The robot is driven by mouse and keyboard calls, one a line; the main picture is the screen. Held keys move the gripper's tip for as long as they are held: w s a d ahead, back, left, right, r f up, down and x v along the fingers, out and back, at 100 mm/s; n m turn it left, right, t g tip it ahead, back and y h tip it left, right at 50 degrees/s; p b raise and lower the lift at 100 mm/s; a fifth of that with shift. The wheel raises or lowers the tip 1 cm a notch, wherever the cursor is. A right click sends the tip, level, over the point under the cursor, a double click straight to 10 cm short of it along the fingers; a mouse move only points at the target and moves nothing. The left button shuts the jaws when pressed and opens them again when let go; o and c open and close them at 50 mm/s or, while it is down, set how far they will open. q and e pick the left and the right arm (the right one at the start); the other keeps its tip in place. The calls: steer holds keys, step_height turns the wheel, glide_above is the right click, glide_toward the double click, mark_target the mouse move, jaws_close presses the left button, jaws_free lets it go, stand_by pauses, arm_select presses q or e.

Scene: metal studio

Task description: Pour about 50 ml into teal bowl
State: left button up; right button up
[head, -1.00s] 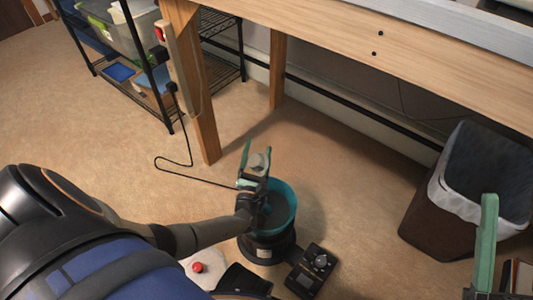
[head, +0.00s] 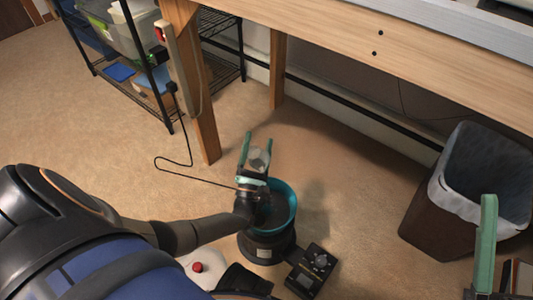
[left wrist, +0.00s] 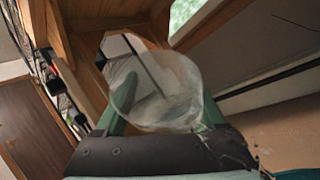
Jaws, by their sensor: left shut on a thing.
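The teal bowl (head: 291,206) sits on a dark round stand (head: 265,246) on the floor, with a dark inside. My left gripper (head: 258,150) is shut on a clear cup (head: 259,160), just above and beyond the bowl's far left rim. In the left wrist view the clear cup (left wrist: 160,92) sits between the green fingers and looks tilted; I cannot tell how much liquid it holds. My left wrist hides part of the bowl, and no stream shows. At the right edge one green finger of my right gripper (head: 487,240) shows; its opening is not clear.
A black box with a knob (head: 314,268) stands beside the bowl's stand. A red button (head: 197,267) on a white base lies left of it. A wooden bench (head: 400,40), a wire shelf (head: 135,75) and a lined bin (head: 430,215) stand around. Open carpet lies between.

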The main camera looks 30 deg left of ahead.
arm_select(q)
steer(key=shift+w+r, duration=0.1)
steer(key=shift+w+a+r+m+t, duration=0.35)
steer(key=shift+w+a+m+t, duration=0.25)
steer(key=shift+w+a, duration=0.2)
stand_by(0.6)
steer(key=shift+r+m+t+h+b, duration=0.3)
steer(key=shift+r+m+t+h, duration=0.35)
steer(key=shift+r+m, duration=0.2)
steer(key=shift+s+d+r+m+t, duration=0.1)
steer(key=shift+r+m+t, duration=0.15)
steer(key=shift+m+t, duration=0.1)
